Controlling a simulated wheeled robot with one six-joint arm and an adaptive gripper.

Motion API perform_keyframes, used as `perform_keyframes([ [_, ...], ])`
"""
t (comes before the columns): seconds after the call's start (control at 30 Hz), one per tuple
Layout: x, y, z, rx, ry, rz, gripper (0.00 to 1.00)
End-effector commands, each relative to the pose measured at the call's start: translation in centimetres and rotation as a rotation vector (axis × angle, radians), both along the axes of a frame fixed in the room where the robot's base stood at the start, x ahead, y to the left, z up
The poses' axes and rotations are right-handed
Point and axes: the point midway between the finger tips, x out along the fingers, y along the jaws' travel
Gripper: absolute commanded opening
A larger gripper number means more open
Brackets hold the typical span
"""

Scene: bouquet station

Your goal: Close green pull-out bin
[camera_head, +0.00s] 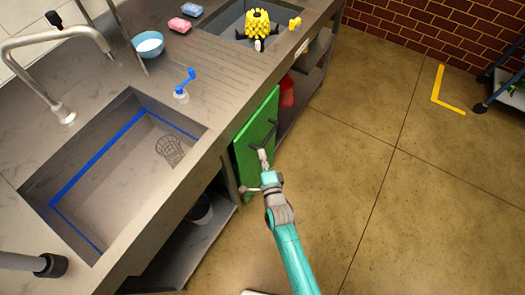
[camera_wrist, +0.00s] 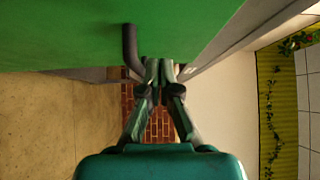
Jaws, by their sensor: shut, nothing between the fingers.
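The green pull-out bin's front panel (camera_head: 256,140) stands upright under the counter edge in the head view, just right of the sink. It seems to stand out from the cabinet front; how far is hard to tell. In the wrist view the green panel (camera_wrist: 80,35) fills the top, with a dark bar handle (camera_wrist: 130,45) hanging on it. My gripper (camera_head: 263,158) is at the outer face of the panel, close to the handle. In the wrist view my gripper (camera_wrist: 160,68) is shut and empty, its fingertips right of the handle. Whether it touches the panel is unclear.
The counter (camera_head: 195,125) holds a sink (camera_head: 110,180) with a blue line and a strainer. Open shelves lie below, with a red container (camera_head: 287,92) beyond the panel. The floor (camera_head: 400,200) to the right is clear. A trolley (camera_head: 503,92) stands at far right.

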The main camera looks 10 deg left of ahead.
Motion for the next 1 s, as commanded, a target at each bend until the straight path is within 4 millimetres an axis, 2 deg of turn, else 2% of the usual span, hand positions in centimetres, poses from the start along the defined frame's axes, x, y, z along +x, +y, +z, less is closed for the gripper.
perform_keyframes([
  [0.5,-6.6,-3.2,-0.1,0.0,0.001,-0.001,0.0],
  [1.0,-7.9,-4.2,-0.1,-0.015,-0.003,-0.007,0.0],
])
